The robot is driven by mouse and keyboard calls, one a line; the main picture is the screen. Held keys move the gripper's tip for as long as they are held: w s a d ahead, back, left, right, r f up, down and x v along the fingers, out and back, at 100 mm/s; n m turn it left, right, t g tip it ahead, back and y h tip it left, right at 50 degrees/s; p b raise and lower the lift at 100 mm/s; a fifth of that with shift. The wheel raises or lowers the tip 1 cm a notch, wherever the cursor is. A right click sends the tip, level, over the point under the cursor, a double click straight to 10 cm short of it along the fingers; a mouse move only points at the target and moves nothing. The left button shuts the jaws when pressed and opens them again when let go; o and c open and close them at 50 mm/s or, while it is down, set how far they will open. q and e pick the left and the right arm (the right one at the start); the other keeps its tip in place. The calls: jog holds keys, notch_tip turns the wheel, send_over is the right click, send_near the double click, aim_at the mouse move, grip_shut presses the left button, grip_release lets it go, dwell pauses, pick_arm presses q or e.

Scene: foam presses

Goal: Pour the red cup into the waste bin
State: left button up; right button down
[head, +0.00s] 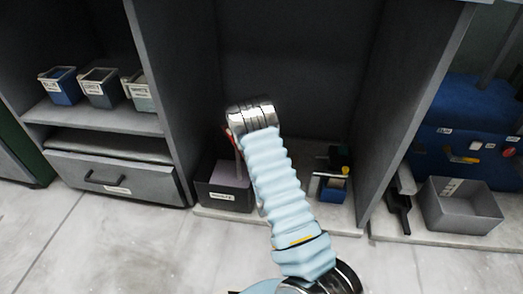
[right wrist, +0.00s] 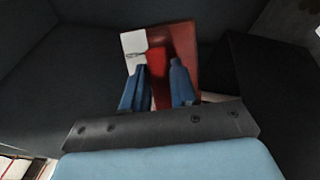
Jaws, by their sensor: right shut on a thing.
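The red cup (right wrist: 184,48) is held between the blue fingers of my right gripper (right wrist: 158,88) in the right wrist view. A white patch shows on the cup's left side. In the head view my right arm reaches into the middle bay and hides the gripper and most of the cup; only a sliver of red (head: 229,132) shows left of the wrist. A dark open bin (head: 222,198) with a white label stands below it on the bay floor. It looks like the waste bin, but I cannot read its label. A thin pinkish streak runs down toward it. My left gripper is out of view.
Several small labelled bins (head: 98,88) stand on the left shelf above a grey drawer (head: 118,180). A blue and yellow item (head: 333,186) sits right of my arm. A grey open tray (head: 460,205) and a blue case (head: 465,140) are at the right.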

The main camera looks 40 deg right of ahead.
jog(key=shift+w+a+r+n+t, duration=0.1)
jog(key=shift+a+r+n+t, duration=0.15)
jog(key=shift+n, duration=0.35)
jog(key=shift+f, duration=0.1)
dwell(0.8)
jog(key=shift+s+d+r+m+g+y+p, duration=0.2)
jog(key=shift+m+g+y, duration=0.75)
jog(key=shift+m, duration=2.15)
jog(key=shift+w+d+r+m+g+y+p, duration=0.15)
jog(key=shift+r+m+g+y+p, duration=0.2)
jog(key=shift+m+y, duration=2)
jog(key=shift+s+d+r+m+g+y+p, duration=0.25)
jog(key=shift+m+g+y, duration=0.3)
jog(key=shift+m, duration=3.3)
jog(key=shift+w+r, duration=0.1)
